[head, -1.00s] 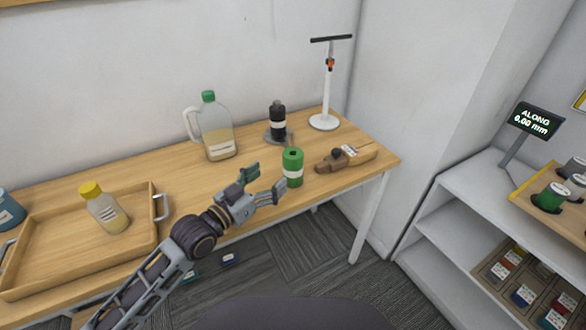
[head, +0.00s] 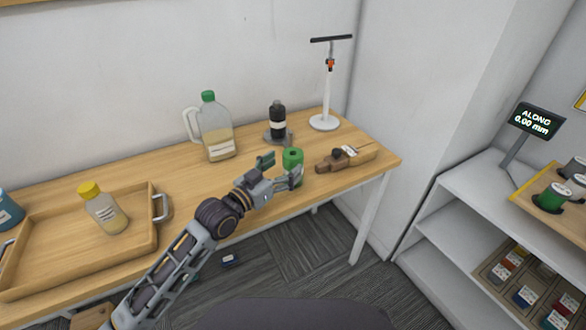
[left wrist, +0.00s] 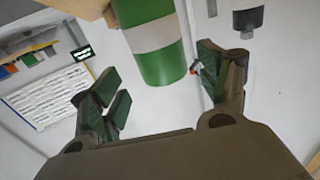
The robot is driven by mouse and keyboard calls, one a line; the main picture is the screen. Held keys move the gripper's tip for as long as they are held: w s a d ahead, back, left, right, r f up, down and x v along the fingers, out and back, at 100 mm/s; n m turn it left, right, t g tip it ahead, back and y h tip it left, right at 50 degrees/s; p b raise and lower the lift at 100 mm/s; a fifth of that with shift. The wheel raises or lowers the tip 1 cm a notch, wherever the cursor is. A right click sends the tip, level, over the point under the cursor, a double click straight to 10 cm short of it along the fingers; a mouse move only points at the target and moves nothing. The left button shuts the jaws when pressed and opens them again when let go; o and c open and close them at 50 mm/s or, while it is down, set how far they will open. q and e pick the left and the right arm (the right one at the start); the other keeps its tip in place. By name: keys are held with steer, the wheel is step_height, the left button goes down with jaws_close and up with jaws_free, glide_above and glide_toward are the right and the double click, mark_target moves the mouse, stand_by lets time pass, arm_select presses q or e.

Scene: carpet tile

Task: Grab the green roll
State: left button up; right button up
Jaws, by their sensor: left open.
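The green roll (head: 292,158) stands upright near the front edge of the wooden table, with a pale band around it. In the left wrist view the green roll (left wrist: 160,45) shows beyond and between the fingers, at the top of the picture. My left gripper (head: 281,170) is open and close to the roll; one finger is in front of the roll's lower part and the other is to its left. In the left wrist view the open left gripper (left wrist: 160,95) has nothing between its fingertips. My right gripper is not in view.
A jug (head: 215,133) stands at the back. A tray (head: 140,243) with a yellow-capped bottle (head: 104,210) is at the left. A white stand (head: 326,122) is at the back right.

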arm_select(q)
steer(key=shift+w+d, duration=0.1)
steer(key=shift+w, duration=0.05)
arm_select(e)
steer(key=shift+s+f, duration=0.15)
arm_select(q)
steer(key=shift+w+d+r, duration=0.1)
steer(key=shift+w+d, duration=0.25)
steer(key=shift+w, duration=0.1)
steer(key=shift+w+d+b, duration=0.35)
steer(key=shift+w, duration=0.25)
steer(key=shift+x, duration=1)
steer(key=shift+w, duration=0.1)
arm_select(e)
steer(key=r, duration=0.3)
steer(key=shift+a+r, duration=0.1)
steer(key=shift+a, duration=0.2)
arm_select(q)
steer(key=shift+c, duration=1.2)
steer(key=c, duration=1)
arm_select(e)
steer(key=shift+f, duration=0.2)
